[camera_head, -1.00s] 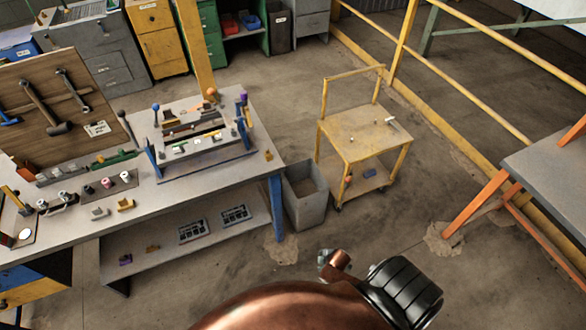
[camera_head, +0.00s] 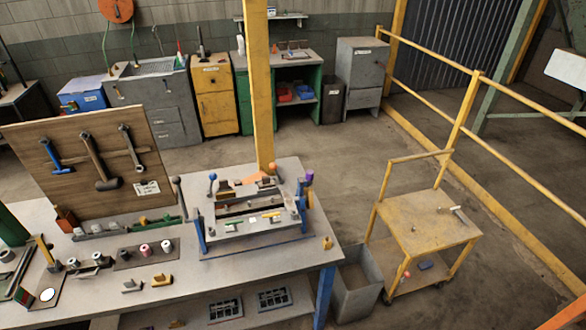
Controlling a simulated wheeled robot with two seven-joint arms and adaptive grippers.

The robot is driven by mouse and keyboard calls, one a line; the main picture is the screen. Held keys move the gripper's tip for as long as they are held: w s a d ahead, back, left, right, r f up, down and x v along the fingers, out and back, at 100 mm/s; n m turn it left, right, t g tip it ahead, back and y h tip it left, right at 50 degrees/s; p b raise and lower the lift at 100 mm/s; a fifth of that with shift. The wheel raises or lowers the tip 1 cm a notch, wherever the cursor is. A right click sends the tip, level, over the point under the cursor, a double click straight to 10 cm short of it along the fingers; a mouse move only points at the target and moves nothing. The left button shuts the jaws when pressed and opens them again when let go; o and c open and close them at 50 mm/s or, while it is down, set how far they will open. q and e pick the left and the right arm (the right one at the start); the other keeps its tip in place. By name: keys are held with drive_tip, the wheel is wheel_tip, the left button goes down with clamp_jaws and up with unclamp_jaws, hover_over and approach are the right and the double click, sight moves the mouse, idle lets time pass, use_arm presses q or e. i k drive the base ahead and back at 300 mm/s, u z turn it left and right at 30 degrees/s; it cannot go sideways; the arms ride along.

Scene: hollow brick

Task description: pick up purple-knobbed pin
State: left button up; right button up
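A small purple knob (camera_head: 309,176) stands at the right rear corner of a fixture (camera_head: 250,234) on the workbench. It looks like the top of a pin; its shaft is too small to make out. Other knobs stand near it: an orange one (camera_head: 273,168) at the back and a blue one (camera_head: 212,177) at the left. Neither of my grippers shows in the head view now.
The workbench (camera_head: 100,294) carries a tool board (camera_head: 75,130), spools and small blocks around the fixture. A grey bin (camera_head: 357,285) stands at its right end, with a yellow cart (camera_head: 430,228) beyond. A yellow post (camera_head: 261,80) rises behind the bench. Open floor lies behind.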

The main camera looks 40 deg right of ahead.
sight(309, 173)
drive_tip(key=z, duration=0.25)
drive_tip(key=i, duration=0.65)
drive_tip(key=z, duration=1.1)
drive_tip(key=i, duration=0.45)
drive_tip(key=z, duration=0.4)
